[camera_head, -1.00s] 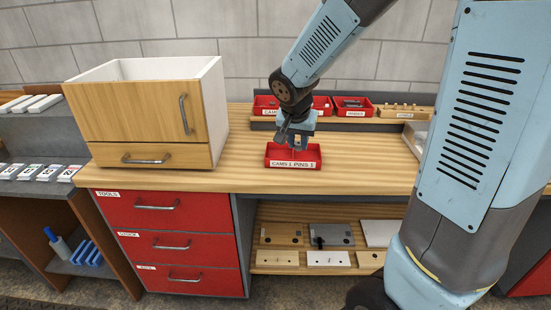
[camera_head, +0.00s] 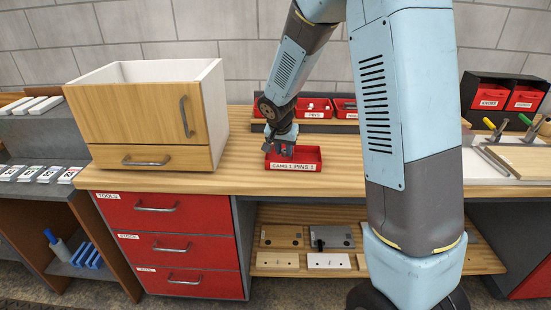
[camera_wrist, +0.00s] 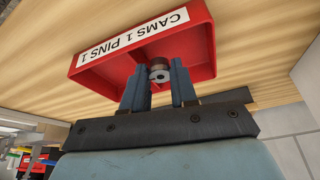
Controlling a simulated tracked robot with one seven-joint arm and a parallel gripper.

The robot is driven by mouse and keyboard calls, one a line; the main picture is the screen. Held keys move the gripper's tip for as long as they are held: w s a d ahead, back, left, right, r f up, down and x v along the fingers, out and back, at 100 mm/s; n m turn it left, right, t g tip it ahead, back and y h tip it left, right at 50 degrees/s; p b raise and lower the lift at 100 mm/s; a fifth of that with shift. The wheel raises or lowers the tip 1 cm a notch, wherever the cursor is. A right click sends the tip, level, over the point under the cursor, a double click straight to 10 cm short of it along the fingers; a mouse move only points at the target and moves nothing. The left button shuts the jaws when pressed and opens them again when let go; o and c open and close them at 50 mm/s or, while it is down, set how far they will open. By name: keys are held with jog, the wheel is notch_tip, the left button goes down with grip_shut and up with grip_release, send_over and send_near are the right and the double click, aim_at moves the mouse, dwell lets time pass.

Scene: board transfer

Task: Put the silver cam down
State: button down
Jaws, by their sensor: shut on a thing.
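The silver cam (camera_wrist: 159,72) is a small round metal piece with a hole, between my fingertips in the wrist view. My gripper (camera_head: 281,149) is shut on it, over the left, CAMS side of the red tray (camera_head: 312,156) in the head view. The tray also shows in the wrist view (camera_wrist: 110,70), with its label "CAMS 1 PINS 1" upside down. I cannot tell whether the cam touches the tray floor. In the head view the cam is too small to make out.
A wooden cabinet (camera_head: 135,110) stands left of the tray on the bench (camera_head: 240,178). Red bins (camera_head: 318,106) stand on a rack behind. Tools with coloured handles (camera_head: 497,128) lie at the right. The bench between cabinet and tray is clear.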

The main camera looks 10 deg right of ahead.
aim_at(283, 154)
jog(key=shift+w+f, duration=0.2)
jog(key=shift+f, duration=1.55)
jog(key=shift+f, duration=0.1)
jog(key=c, duration=1.2)
grip_release()
jog(key=shift+o, duration=0.2)
jog(key=v, duration=1.2)
